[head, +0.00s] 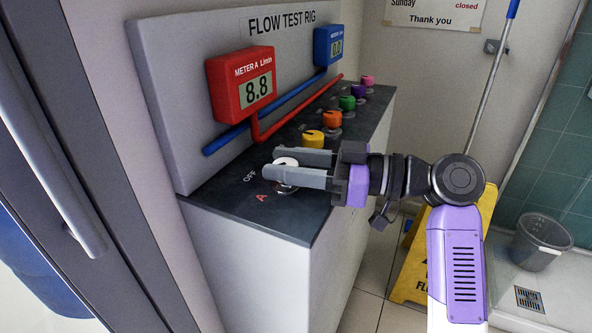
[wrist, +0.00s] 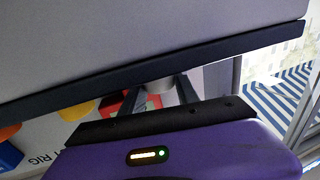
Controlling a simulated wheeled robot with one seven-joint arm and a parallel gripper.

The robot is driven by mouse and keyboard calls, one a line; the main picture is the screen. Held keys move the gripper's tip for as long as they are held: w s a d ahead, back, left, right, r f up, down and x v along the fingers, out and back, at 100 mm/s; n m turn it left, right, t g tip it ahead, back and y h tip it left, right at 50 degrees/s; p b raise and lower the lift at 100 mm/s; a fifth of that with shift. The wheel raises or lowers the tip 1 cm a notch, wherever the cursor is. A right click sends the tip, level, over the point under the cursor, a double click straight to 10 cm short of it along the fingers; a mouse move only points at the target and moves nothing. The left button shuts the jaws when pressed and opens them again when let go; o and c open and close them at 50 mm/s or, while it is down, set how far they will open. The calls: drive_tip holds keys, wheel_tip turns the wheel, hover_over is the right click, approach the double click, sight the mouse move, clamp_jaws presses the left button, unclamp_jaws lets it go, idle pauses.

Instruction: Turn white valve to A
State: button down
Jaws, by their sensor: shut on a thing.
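The white valve (head: 286,161) is the nearest knob on the dark top of the flow test rig. My gripper (head: 276,163) reaches in from the right, with one finger on each side of it, and is shut on it. The fingers partly hide the valve, so its pointer cannot be read. The labels OFF (head: 250,177) and A (head: 262,197) lie on the panel just left of it. In the wrist view my gripper (wrist: 160,93) has the pale valve (wrist: 157,85) between its fingers. The red Meter A (head: 241,85) reads 8.8.
A yellow knob (head: 313,139) stands close behind my fingers. Orange (head: 332,118), green (head: 347,103), purple and pink knobs follow in a row. The blue meter (head: 334,46) stands at the back. A yellow floor sign (head: 412,275) and a bucket (head: 541,242) are to the right.

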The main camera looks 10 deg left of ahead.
drive_tip(key=shift+f+n+g, duration=0.1)
drive_tip(key=shift+n+g, duration=0.2)
drive_tip(key=shift+g, duration=0.2)
drive_tip(key=c, duration=0.9)
unclamp_jaws()
drive_tip(key=shift+s+d+p, duration=0.15)
drive_tip(key=shift+d, duration=1.85)
drive_tip(key=shift+s+d+p, duration=0.15)
drive_tip(key=shift+d, duration=1.85)
